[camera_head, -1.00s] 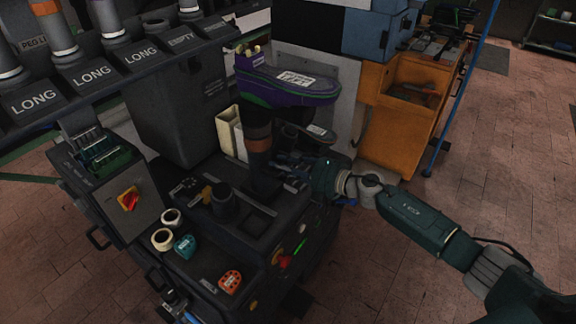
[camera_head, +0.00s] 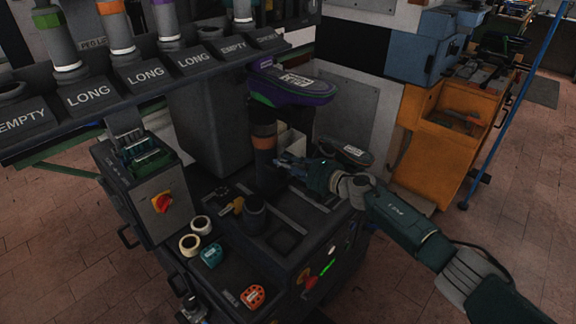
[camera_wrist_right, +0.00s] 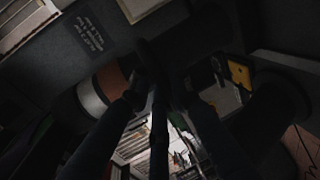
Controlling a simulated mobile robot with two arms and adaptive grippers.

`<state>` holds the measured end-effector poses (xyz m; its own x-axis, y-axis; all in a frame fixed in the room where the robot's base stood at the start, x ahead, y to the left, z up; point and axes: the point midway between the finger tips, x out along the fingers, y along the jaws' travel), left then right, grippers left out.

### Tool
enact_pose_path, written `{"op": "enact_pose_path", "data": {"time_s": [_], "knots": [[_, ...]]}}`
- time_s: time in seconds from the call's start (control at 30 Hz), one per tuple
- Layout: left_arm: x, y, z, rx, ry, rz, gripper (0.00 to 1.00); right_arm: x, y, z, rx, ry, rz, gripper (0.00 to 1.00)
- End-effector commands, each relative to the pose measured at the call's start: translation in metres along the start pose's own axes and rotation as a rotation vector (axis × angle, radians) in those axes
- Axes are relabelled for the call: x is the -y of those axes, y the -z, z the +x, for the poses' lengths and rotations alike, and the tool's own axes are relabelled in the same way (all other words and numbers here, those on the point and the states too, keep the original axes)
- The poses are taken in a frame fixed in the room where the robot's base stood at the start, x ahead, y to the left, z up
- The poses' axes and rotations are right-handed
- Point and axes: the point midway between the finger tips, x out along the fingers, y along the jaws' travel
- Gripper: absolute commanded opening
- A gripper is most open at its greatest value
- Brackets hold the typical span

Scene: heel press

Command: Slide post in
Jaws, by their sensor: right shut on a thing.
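The post (camera_head: 264,145) is a dark upright cylinder with an orange band. A purple shoe-shaped piece with a label (camera_head: 294,82) sits at its top. My right gripper (camera_head: 283,165) reaches in from the right and is shut on the post just below the orange band. In the right wrist view the band (camera_wrist_right: 110,80) shows beside the dark fingers (camera_wrist_right: 160,85). The post's foot is close to the dark press top; I cannot tell whether it touches. A shorter dark post (camera_head: 255,212) stands in front. My left gripper is not in view.
A rack of labelled holders (camera_head: 150,75) with banded posts stands at the back left. Tape rolls (camera_head: 195,234), a teal item (camera_head: 211,255) and an orange item (camera_head: 253,296) lie on the front ledge. A second sole-shaped piece (camera_head: 343,151) is behind my gripper.

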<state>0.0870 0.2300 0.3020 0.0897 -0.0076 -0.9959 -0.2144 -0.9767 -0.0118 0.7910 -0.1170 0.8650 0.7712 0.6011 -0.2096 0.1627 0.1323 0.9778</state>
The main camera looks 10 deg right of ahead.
Motion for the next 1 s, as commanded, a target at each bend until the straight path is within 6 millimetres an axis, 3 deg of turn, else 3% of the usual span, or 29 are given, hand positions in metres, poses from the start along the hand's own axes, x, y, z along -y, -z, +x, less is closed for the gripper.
{"op": "enact_pose_path", "data": {"time_s": [0.13,0.17,0.23,0.67,1.0], "knots": [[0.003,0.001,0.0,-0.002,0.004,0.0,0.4,-0.002,0.001,0.001,0.0,-0.003,0.0,0.0],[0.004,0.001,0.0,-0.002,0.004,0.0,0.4,-0.002,0.001,0.001,0.0,-0.003,0.0,0.23],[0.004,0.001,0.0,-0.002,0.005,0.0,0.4,-0.002,0.001,0.001,0.0,-0.003,0.0,0.35],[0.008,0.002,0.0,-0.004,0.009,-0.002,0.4,-0.001,-0.002,-0.01,0.002,-0.002,-0.002,0.35],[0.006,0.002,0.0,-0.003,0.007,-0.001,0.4,0.0,-0.001,-0.076,0.001,0.001,-0.001,0.35]]}}
